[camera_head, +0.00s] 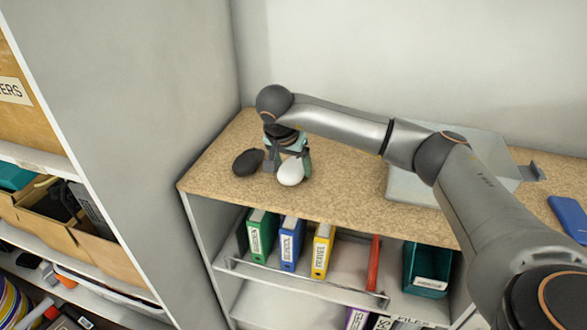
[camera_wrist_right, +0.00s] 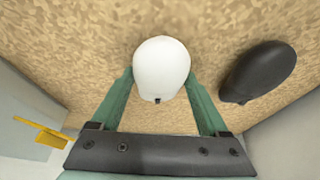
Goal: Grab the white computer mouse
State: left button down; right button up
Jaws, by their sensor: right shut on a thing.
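The white computer mouse (camera_head: 291,172) is on the cork-coloured shelf top near its left end. It also shows in the right wrist view (camera_wrist_right: 161,68), between the two green fingers. My right gripper (camera_head: 287,160) points down at the mouse and is shut on it, with one finger against each side (camera_wrist_right: 162,88). I cannot tell whether the mouse is clear of the surface. A black mouse (camera_head: 247,162) lies just left of it in the head view and at the right in the wrist view (camera_wrist_right: 259,71). My left gripper is not in view.
The shelf top (camera_head: 345,199) has free room right of the mice. A grey laptop-like object (camera_head: 408,188) and a blue item (camera_head: 568,217) lie further right. Binders (camera_head: 291,243) stand on the shelf below. A tall white cabinet side (camera_head: 150,120) rises at the left.

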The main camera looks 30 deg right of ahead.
jog(key=c, duration=0.7)
jog(key=shift+c, duration=0.2)
